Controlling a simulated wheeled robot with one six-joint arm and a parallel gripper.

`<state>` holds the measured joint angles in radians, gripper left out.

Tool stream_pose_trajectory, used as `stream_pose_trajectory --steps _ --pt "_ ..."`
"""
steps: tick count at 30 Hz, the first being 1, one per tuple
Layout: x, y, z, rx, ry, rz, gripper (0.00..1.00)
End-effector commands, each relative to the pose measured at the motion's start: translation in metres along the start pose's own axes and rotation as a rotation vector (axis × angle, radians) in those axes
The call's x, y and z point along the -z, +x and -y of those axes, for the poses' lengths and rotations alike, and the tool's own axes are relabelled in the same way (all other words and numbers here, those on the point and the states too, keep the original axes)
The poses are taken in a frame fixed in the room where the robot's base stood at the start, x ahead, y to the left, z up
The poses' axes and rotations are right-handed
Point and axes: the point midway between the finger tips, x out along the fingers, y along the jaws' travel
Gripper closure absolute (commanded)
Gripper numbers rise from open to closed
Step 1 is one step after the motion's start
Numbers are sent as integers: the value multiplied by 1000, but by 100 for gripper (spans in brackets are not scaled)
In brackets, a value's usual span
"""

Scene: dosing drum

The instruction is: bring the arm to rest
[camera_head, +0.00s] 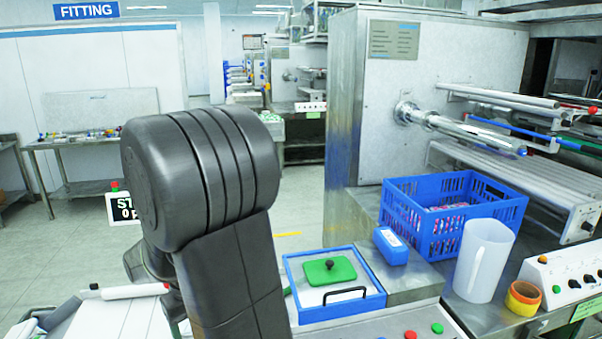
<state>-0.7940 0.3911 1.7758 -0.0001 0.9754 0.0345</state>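My own arm fills the left middle of the head view, with a large dark joint and a link running down to the bottom edge. The joint is raised above the work surface. My gripper cannot be made out in this view; the end of the arm is hidden or out of frame. Whether it holds anything is not shown.
A blue-rimmed tray (291,273) with a green lid (330,270) lies right of my arm. Beyond it are a blue box (391,246), a blue crate (408,217), a white jug (483,261) and tape rolls (523,298). A steel machine (425,110) stands behind.

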Motion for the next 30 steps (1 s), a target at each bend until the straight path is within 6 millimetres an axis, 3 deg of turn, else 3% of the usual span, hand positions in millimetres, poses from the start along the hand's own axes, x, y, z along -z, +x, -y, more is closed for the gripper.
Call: stream_pose_trajectory --steps 12,14,19,30 --pt "-1 73 0 0 0 5 30" --pt "0 56 0 0 0 -4 30" --pt "0 38 0 0 0 -1 30" --pt "0 27 0 0 0 -1 30"
